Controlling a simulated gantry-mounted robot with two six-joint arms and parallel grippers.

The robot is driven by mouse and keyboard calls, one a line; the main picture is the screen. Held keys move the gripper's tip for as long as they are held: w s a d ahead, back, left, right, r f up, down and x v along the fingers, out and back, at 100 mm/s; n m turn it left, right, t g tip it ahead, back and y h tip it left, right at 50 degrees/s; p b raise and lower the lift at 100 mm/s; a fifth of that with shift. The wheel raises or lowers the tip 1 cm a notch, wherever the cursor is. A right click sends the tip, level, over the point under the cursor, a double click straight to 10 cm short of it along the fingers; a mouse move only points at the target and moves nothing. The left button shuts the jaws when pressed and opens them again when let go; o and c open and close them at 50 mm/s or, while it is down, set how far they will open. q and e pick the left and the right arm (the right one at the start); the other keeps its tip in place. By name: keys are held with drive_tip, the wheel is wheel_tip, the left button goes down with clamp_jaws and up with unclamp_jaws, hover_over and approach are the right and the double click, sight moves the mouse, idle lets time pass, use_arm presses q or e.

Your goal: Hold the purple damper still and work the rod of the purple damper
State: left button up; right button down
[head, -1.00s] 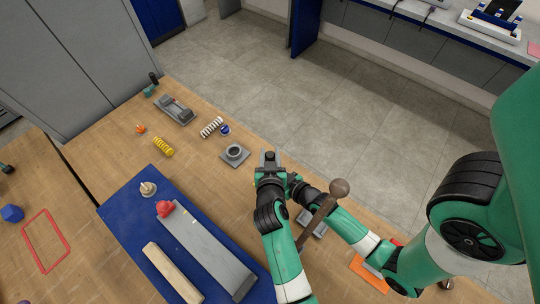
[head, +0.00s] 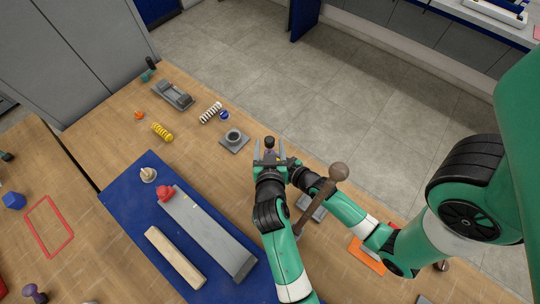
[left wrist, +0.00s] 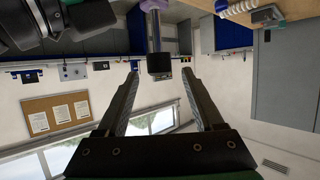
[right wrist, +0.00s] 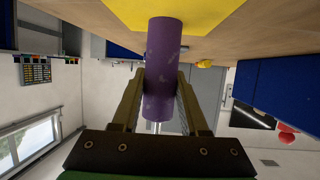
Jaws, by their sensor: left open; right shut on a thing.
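The purple damper shows in the right wrist view (right wrist: 163,60) as an upright-looking purple cylinder between the fingers of my right gripper (right wrist: 162,85), which is shut on its body. In the left wrist view, its grey rod (left wrist: 155,32) ends in a black cap (left wrist: 159,65). My left gripper (left wrist: 160,75) is open, with a finger on either side of the cap and gaps on both sides. In the head view, the dark cap (head: 270,142) stands between the left fingertips (head: 268,158). The damper's body is mostly hidden there by my grippers.
A blue mat (head: 125,195) holds a grey ramp-like piece (head: 210,235) and a wooden bar (head: 175,257).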

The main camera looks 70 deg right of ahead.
use_arm(q)
drive_tip(key=v, duration=0.8)
drive_tip(key=shift+a, duration=0.15)
drive_tip(key=shift+r, duration=0.1)
use_arm(e)
drive_tip(key=shift+c, duration=1.8)
unclamp_jaws()
drive_tip(key=v, duration=1.2)
